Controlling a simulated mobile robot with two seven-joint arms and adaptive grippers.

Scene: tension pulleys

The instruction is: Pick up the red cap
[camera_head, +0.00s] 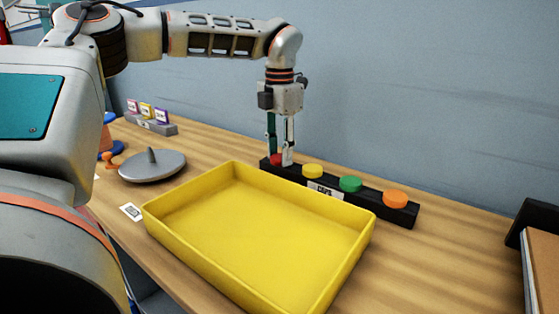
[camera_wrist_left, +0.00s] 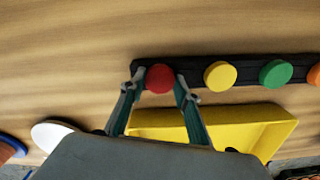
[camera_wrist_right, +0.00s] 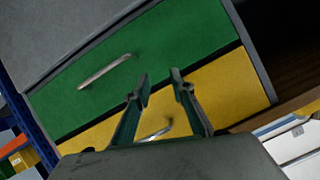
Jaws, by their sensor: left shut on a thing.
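The red cap (camera_head: 277,159) sits at the left end of a black rack (camera_head: 372,201) on the table. The cap also shows in the left wrist view (camera_wrist_left: 160,78), between the two fingertips. My left gripper (camera_head: 281,160) points down over that end of the rack and is shut on the red cap, which is still at the rack. A yellow cap (camera_head: 313,171), a green cap (camera_head: 350,184) and an orange cap (camera_head: 395,198) sit in a row to its right. My right gripper (camera_wrist_right: 160,82) is open and empty, facing a cabinet.
A yellow tray (camera_head: 240,168) lies in front of the rack. A grey disc with a post (camera_head: 152,164) stands to its left. Small labelled cards in a holder (camera_head: 150,124) stand behind. The cabinet has green (camera_wrist_right: 165,55) and yellow (camera_wrist_right: 230,90) drawers.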

